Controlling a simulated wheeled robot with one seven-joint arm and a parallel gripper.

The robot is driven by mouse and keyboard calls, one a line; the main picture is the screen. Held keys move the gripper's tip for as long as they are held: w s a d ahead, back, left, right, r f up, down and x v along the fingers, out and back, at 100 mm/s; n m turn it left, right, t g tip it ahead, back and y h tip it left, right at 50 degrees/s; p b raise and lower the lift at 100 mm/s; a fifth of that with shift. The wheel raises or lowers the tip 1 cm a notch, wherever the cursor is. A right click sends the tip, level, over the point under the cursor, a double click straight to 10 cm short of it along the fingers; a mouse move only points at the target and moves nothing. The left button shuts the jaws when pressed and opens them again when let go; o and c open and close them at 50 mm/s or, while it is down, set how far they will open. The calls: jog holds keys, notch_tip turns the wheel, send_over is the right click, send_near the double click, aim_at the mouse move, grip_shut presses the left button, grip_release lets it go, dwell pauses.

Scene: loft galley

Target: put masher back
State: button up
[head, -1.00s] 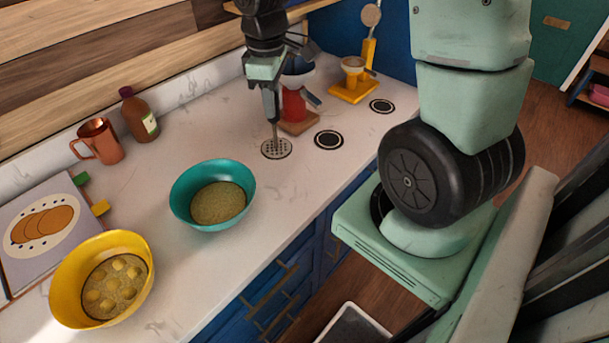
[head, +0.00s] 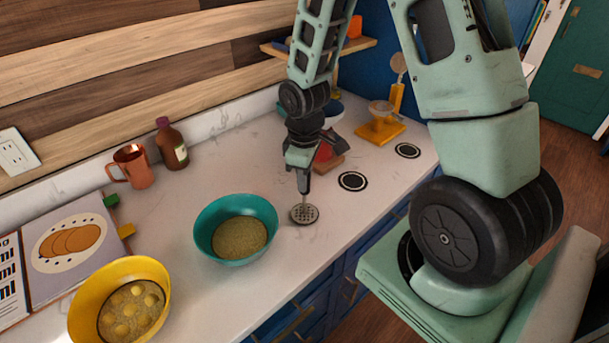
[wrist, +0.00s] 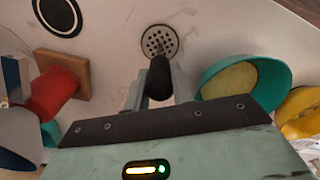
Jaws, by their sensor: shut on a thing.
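The masher has a round, perforated metal head (head: 304,214) and a dark handle (wrist: 160,78). My gripper (head: 302,172) is shut on the handle, and the masher hangs upright, head down. The head is just right of the teal bowl (head: 205,222), at or close above the counter; I cannot tell whether it touches. In the wrist view the head (wrist: 159,41) shows beyond the handle between my fingers. A black-ringed round pad (head: 352,181) lies to its right and a second one (head: 407,150) farther right. The teal bowl holds a yellowish mash.
A yellow bowl (head: 160,275) with round lumps stands at the front left, near an open book (head: 75,245). A copper mug (head: 132,166) and brown bottle (head: 171,145) stand by the wall. A red device (wrist: 52,92) and a yellow stand (head: 380,132) are at the back right.

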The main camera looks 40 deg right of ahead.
jog(key=shift+f, duration=0.15)
jog(key=o, duration=1)
notch_tip(320, 180, up, 12)
jog(key=shift+n+y, duration=0.3)
jog(key=shift+n, duration=0.4)
jog(key=s+a, duration=0.6)
jog(key=a, duration=0.1)
jog(key=s+a+r, duration=0.1)
jog(key=s+a, duration=0.5)
jog(key=a, duration=0.2)
jog(key=s+a+r+b, duration=0.1)
jog(key=s+a, duration=0.4)
jog(key=a, duration=0.2)
jog(key=shift+s+a+r, duration=0.1)
jog(key=shift+s+a, duration=0.25)
jog(key=shift+s, duration=0.05)
